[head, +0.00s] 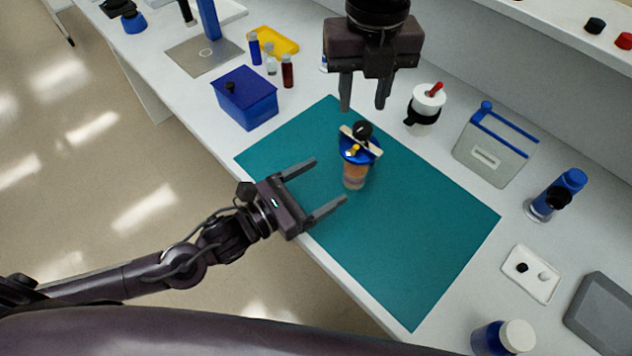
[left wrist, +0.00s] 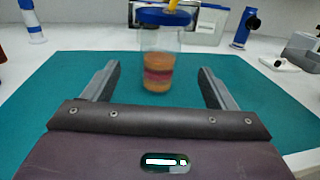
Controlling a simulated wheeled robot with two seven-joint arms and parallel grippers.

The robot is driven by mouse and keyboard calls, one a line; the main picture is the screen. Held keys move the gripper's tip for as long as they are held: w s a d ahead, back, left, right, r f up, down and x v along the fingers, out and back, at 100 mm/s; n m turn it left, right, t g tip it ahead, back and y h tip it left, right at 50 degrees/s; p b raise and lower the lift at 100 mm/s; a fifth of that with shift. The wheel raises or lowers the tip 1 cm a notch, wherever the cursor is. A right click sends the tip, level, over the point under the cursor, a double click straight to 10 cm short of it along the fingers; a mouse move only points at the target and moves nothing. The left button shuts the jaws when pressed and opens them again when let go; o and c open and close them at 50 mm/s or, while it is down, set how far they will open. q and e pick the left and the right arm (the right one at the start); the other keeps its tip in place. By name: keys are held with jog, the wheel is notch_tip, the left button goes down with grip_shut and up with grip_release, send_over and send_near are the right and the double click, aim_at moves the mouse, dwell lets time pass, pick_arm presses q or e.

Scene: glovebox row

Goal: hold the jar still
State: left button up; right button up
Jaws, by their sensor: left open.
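The jar (head: 354,175) stands upright on the teal mat (head: 400,235). It is clear, with orange and reddish layers inside and a blue lid (head: 360,151) that carries a beige bar, a black knob and a small yellow piece. In the left wrist view the jar (left wrist: 159,72) is ahead, between the lines of my fingers and beyond their tips. My left gripper (head: 330,182) is open and empty, low over the mat's near edge, its fingers pointing at the jar without touching it. My right gripper (head: 363,107) hangs above the jar, fingers down and apart, with nothing between them.
A blue box (head: 245,98) and small vials (head: 287,72) stand left of the mat. A white pot with a red handle (head: 428,100), a grey case with a blue handle (head: 494,147) and a blue bottle (head: 557,194) stand behind and right. The mat's right part is clear.

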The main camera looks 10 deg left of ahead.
aim_at(345, 170)
pick_arm(q)
jog(key=x, duration=0.7)
jog(key=shift+w+d, duration=0.2)
jog(key=shift+d, duration=0.05)
jog(key=c, duration=1.3)
